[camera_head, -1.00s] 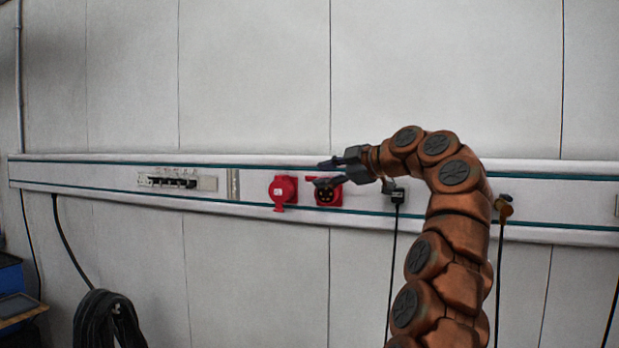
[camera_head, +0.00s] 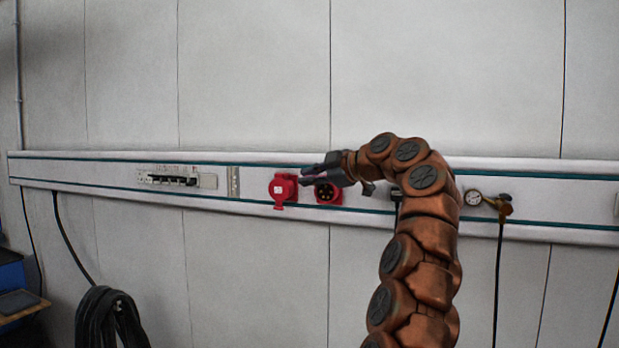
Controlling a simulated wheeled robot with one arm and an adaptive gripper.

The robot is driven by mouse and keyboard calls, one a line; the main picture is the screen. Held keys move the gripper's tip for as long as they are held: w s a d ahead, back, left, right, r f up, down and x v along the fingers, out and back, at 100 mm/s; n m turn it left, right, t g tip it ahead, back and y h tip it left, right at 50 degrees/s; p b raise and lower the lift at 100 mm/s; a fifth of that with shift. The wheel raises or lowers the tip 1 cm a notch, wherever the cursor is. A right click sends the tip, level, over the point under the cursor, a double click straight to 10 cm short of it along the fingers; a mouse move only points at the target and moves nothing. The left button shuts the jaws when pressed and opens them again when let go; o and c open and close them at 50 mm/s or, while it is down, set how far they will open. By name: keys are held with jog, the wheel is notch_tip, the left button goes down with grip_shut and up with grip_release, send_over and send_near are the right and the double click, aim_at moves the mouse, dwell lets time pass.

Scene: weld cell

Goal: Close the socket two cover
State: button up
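Two red sockets sit side by side on the white wall rail. The left socket (camera_head: 283,189) has its red cover down over its face. The right socket (camera_head: 327,193) shows its dark round face with pin holes, so it is uncovered. Its cover is hidden or cannot be made out behind my gripper. My gripper (camera_head: 306,176) points left, in front of the upper part of the right socket. Its dark fingers are apart with nothing between them. I cannot tell whether a finger touches the socket or its cover.
The rail (camera_head: 110,182) runs across the wall. A breaker row (camera_head: 170,179) is to the left. A gauge (camera_head: 473,198) and a brass fitting (camera_head: 503,206) are to the right. A black plug (camera_head: 396,195) is partly behind my arm. A coiled cable (camera_head: 108,318) hangs lower left.

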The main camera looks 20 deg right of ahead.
grip_shut()
jog(key=shift+f, duration=0.15)
